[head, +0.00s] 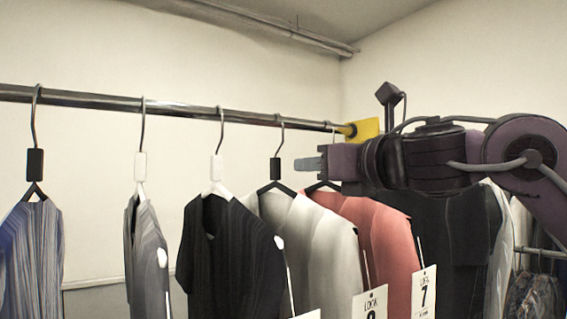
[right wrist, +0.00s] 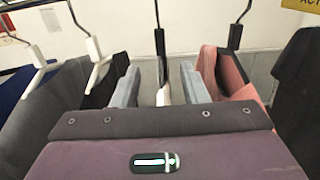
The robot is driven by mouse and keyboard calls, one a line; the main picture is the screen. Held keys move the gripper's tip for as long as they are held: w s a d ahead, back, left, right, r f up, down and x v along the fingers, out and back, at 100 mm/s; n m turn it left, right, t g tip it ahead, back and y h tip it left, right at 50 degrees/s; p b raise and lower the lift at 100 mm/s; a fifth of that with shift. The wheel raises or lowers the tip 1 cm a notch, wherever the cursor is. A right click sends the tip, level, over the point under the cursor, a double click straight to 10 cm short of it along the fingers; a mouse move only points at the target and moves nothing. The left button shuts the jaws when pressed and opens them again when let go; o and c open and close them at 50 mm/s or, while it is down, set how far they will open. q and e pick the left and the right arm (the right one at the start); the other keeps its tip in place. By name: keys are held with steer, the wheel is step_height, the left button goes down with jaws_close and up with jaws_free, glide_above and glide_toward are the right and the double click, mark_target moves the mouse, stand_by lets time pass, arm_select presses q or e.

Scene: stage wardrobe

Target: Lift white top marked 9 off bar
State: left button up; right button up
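The white top (head: 315,240) hangs from the bar (head: 180,108) on a black hanger with a black block (head: 276,168) on its stem. Its tag (head: 370,303) is cut off by the bottom edge, so its number is only partly readable. My right gripper (head: 302,164) comes in from the right at the block's height, its fingertips just right of the block. In the right wrist view the gripper (right wrist: 160,90) is open, with the black block (right wrist: 159,42) and a strip of the white top (right wrist: 163,96) seen between the fingers. Contact cannot be told. My left gripper is out of view.
A pink top (head: 385,235) tagged 7 hangs close on the right, partly behind my right arm. A black top (head: 220,245) on a white hanger hangs on the left, then grey and striped garments. A yellow piece (head: 362,130) is at the bar's right end.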

mark_target(278, 167)
steer(key=x, duration=0.4)
steer(key=shift+f+p, duration=0.15)
steer(key=shift+p, duration=0.25)
steer(key=p+x, duration=0.1)
steer(key=x, duration=0.1)
steer(key=shift+w+a, duration=0.2)
steer(key=shift+w+a+p, duration=0.2)
steer(key=shift+w+p, duration=0.15)
steer(key=shift+p, duration=0.2)
steer(key=p+x, duration=0.2)
steer(key=x, duration=0.2)
steer(key=shift+a, duration=0.1)
steer(key=shift+p+x, duration=0.6)
steer(key=shift+x, duration=0.15)
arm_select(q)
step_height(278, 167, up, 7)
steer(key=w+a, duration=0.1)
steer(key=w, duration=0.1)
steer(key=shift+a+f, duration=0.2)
arm_select(e)
steer(key=shift+w, duration=0.2)
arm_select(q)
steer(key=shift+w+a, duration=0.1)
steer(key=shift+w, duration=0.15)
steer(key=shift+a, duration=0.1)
arm_select(e)
jaws_close()
